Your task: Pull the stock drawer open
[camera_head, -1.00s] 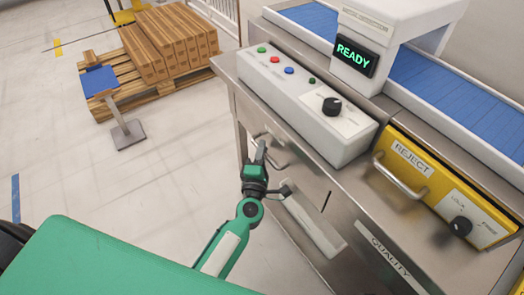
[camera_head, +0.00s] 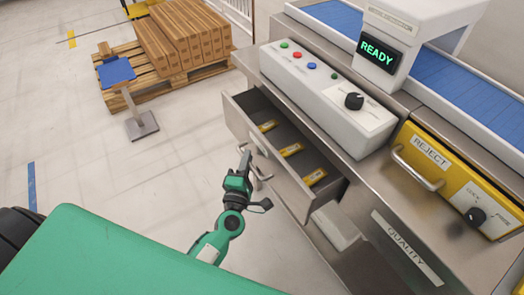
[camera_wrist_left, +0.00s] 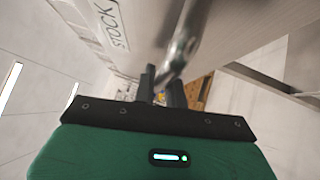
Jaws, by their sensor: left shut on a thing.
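The stock drawer (camera_head: 285,170) stands well out of the steel cabinet in the head view. Several yellow-labelled pieces lie inside, such as the yellow item (camera_head: 291,150) in the middle. In the left wrist view the drawer front carries a STOCK label (camera_wrist_left: 112,24). My left gripper (camera_head: 245,161) is shut on the drawer's metal bar handle (camera_wrist_left: 182,45), at the outer side of the drawer front. The fingers (camera_wrist_left: 160,84) hide part of the handle. My right gripper is not in view.
The cabinet top carries a control box (camera_head: 325,95) with buttons and a knob. A yellow REJECT drawer (camera_head: 445,185) is at the right. A pallet of boxes (camera_head: 180,45) and a blue-topped stand (camera_head: 118,72) stand at the back left. The floor left of the drawer is clear.

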